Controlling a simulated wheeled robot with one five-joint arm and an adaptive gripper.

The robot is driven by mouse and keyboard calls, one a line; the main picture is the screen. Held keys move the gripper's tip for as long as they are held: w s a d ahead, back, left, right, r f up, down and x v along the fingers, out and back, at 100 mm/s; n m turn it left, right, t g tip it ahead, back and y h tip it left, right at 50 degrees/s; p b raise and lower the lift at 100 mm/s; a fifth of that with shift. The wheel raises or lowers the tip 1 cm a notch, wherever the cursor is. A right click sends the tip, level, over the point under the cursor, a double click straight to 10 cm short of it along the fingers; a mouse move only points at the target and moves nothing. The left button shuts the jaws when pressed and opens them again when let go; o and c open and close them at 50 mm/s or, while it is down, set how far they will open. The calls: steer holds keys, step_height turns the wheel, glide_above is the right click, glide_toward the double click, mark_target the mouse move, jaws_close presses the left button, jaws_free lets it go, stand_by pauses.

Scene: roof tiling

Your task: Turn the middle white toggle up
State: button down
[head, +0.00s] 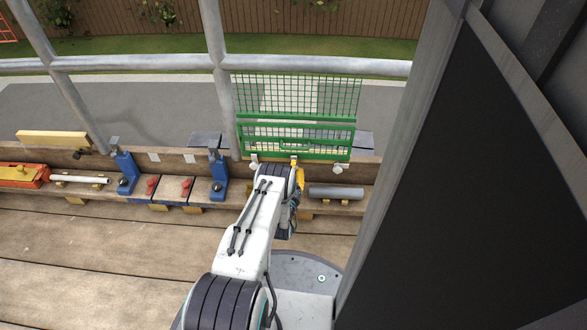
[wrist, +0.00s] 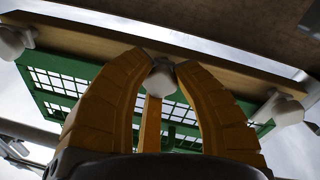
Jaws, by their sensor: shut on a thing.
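Three white toggles sit in a row on the wooden rail below the green mesh panel (head: 297,115). The left toggle (head: 253,164) and the right toggle (head: 338,168) are clear of my gripper (head: 298,172). In the wrist view, the middle toggle (wrist: 162,80) is between the curved yellow fingers of my gripper (wrist: 163,66), which are shut on it. The left toggle (wrist: 12,43) and right toggle (wrist: 281,108) stand apart at either side. In the head view my wrist and fingers mostly hide the middle toggle.
A grey cylinder (head: 336,193) lies on the plank right of my gripper. Blue clamps (head: 218,178) and red-handled parts (head: 186,186) stand to the left. A scaffold post (head: 217,80) is left of the panel, and a large dark panel (head: 470,200) is close on the right.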

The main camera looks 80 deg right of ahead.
steer(key=c, duration=0.9)
jaws_free()
steer(key=shift+w, duration=0.1)
steer(key=shift+c, duration=0.2)
